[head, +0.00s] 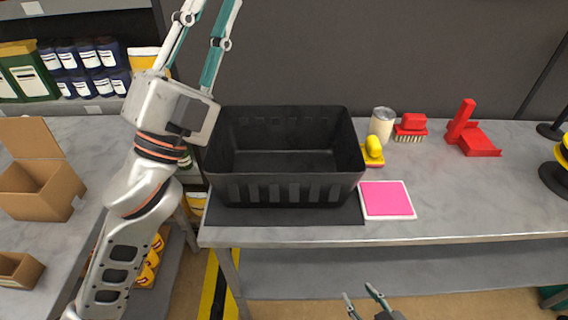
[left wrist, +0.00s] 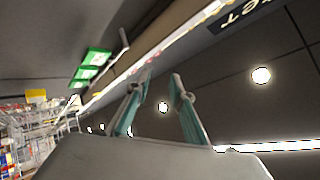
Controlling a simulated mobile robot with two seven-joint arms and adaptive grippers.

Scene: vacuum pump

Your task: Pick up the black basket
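The black basket (head: 285,188) stands upright and empty on a dark mat (head: 290,215) on the grey table. My left gripper (left wrist: 158,80) is raised in front of the basket's left end, with its fingers apart and pointing up. In the head view its fingertips are cut off by the top edge, and its arm covers the area just left of the basket. In the left wrist view nothing lies between its fingers. My right gripper (head: 358,291) is at the bottom of the head view, below the table's front edge. Its fingertips are apart and nothing shows between them.
A pink-topped pad (head: 387,199), a yellow-handled brush (head: 373,151), a cup (head: 382,126), a red brush (head: 411,126) and a red dustpan (head: 472,131) lie right of the basket. The table's right front is clear. Cardboard boxes (head: 40,180) stand at left.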

